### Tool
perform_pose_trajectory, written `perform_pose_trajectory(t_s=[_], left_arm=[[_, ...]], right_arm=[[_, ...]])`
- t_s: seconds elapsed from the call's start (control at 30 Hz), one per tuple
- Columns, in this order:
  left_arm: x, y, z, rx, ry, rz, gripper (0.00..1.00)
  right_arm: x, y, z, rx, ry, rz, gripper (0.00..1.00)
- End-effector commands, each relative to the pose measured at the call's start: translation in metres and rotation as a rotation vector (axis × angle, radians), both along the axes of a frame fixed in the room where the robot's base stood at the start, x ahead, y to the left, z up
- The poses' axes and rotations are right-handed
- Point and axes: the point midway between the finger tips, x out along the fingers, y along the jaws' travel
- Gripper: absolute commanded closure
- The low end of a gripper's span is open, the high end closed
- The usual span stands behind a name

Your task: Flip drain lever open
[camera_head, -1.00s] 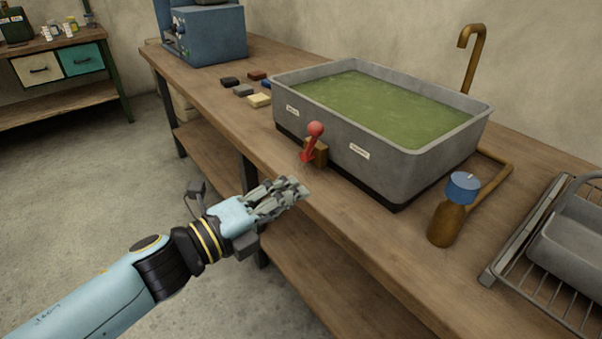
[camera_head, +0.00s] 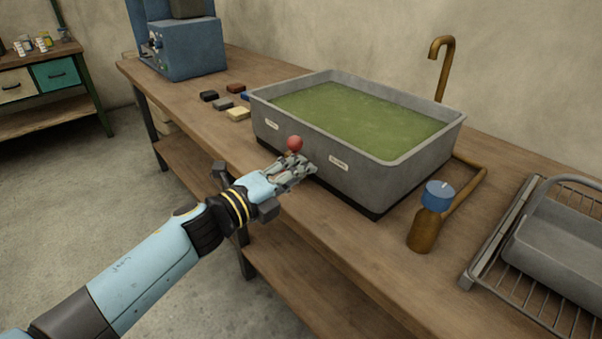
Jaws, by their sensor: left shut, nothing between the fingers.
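The drain lever's red ball knob (camera_head: 295,143) shows at the front wall of the grey basin (camera_head: 375,186), between two white labels. The basin holds murky green liquid (camera_head: 365,115). My left gripper (camera_head: 303,165) is shut and empty, right at the lever, just below the knob. It hides the lever's shaft and its mount. I cannot tell whether the fingers touch the lever. My right gripper is not in view.
A brown bottle with a blue cap (camera_head: 436,195) and a brown pipe stand right of the basin. A wire rack with a grey tray (camera_head: 560,260) is at the right. Small coloured blocks (camera_head: 237,114) and a blue machine (camera_head: 185,50) are at the left.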

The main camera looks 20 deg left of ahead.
Motion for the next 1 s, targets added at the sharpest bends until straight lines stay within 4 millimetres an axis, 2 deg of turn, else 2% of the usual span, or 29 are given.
perform_pose_trajectory(t_s=[0.77, 1.0], left_arm=[[0.003, 0.006, 0.009, -0.083, 0.041, 0.001, 1.0], [0.005, 0.011, 0.017, -0.149, 0.073, 0.001, 1.0]], right_arm=[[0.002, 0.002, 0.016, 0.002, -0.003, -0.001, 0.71], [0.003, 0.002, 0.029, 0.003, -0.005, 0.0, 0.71]])
